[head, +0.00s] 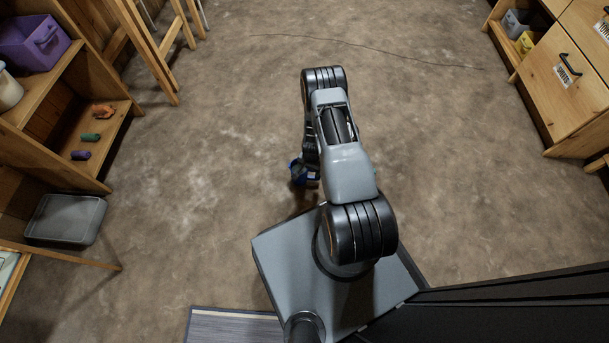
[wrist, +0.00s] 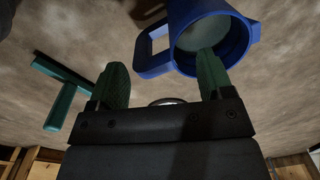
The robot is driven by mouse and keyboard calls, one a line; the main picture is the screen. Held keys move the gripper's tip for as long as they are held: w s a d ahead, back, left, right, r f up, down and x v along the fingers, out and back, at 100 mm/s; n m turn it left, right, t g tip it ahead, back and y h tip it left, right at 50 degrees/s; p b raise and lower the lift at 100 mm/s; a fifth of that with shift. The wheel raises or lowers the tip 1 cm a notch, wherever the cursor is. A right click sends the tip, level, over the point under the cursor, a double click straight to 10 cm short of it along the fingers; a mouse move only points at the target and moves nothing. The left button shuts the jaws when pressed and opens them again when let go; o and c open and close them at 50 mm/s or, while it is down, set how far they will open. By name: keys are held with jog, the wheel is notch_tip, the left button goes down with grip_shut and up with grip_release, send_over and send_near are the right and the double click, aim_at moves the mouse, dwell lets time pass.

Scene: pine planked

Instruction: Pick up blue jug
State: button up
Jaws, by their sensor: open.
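The blue jug (wrist: 250,32) shows at the top of the wrist view, its round mouth facing the camera and its square handle (wrist: 143,55) on the left. My gripper (wrist: 162,62) is open, with two green ribbed fingers. The right finger overlaps the jug's mouth; the handle lies across the gap between the fingers. I cannot tell whether the right finger is inside the mouth or whether either finger touches the jug. In the head view a small part of the blue jug (head: 297,172) shows beside my arm, which hides the rest and the gripper.
A teal T-shaped thing (wrist: 66,92) shows left of the fingers in the wrist view. Wooden shelves (head: 105,150) stand at left, with a grey tray (head: 66,219) near them. Wooden drawers (head: 562,80) stand at right. The brown floor around the jug looks mostly clear.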

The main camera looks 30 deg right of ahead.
aim_at(305, 173)
notch_tip(305, 173, down, 4)
jog(key=shift+w+f+b, duration=0.15)
jog(key=shift+f+b, duration=0.05)
jog(key=shift+b, duration=0.85)
jog(key=shift+c, duration=0.2)
grip_shut()
dwell(0.4)
